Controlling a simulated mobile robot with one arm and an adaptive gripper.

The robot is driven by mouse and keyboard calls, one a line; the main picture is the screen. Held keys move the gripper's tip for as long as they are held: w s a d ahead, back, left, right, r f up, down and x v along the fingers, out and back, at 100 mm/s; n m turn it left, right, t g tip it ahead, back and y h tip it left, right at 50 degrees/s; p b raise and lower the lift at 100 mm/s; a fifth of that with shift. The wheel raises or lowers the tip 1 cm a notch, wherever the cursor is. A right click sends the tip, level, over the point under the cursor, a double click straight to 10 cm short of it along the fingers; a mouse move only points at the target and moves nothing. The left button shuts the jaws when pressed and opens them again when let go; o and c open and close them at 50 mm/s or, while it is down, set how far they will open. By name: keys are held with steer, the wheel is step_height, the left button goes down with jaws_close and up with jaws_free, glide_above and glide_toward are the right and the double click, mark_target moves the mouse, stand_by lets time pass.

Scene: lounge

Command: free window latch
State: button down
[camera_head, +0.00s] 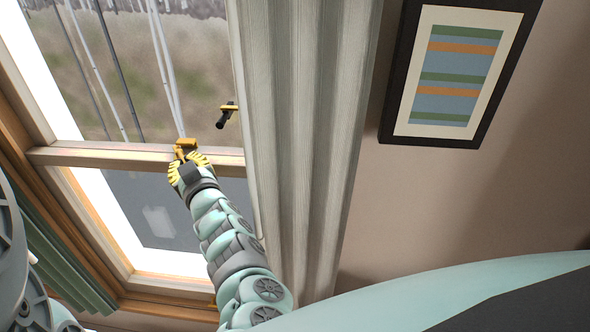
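A window (123,154) with a pale wooden frame and a crossing rail is at the left. A small brass latch (185,145) sits on the middle rail. My gripper (186,158), with yellow ribbed fingers, is right at this latch, just below it in the picture. The fingers overlap the rail; I cannot tell whether they touch the latch or how far they are closed.
A long pale curtain (305,130) hangs close to the right of my gripper and covers the window's right side. A green curtain (60,255) is at the lower left. A framed striped picture (457,70) hangs on the beige wall.

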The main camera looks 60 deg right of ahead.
steer(key=shift+f, duration=0.1)
steer(key=c, duration=1)
jaws_free()
steer(key=v, duration=0.7)
steer(key=shift+s, duration=0.25)
steer(key=shift+o, duration=0.2)
